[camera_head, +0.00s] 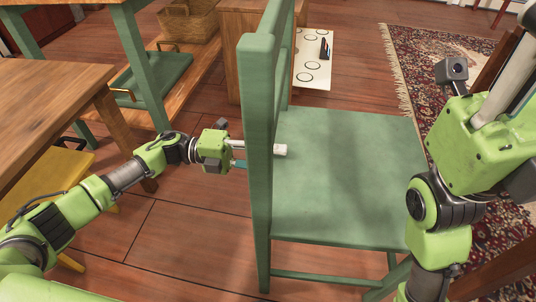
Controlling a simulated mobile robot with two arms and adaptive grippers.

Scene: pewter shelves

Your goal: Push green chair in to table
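The green chair (345,180) stands in the middle of the head view, its flat seat to the right of its upright back (257,130). My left gripper (279,150) reaches the chair back from the left. Its fingers pass behind the near back post, and a pale tip shows beyond it, over the seat. The post hides the middle of the fingers, so I cannot tell whether they touch or grip the chair. A wooden table (45,95) is at the left, apart from the chair. My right arm is at the right; its gripper is out of view.
A yellow stool (50,185) is under the wooden table. A wooden cabinet (245,50) stands behind the chair. A patterned rug (430,60) lies at the right. Bare floor lies left of the chair.

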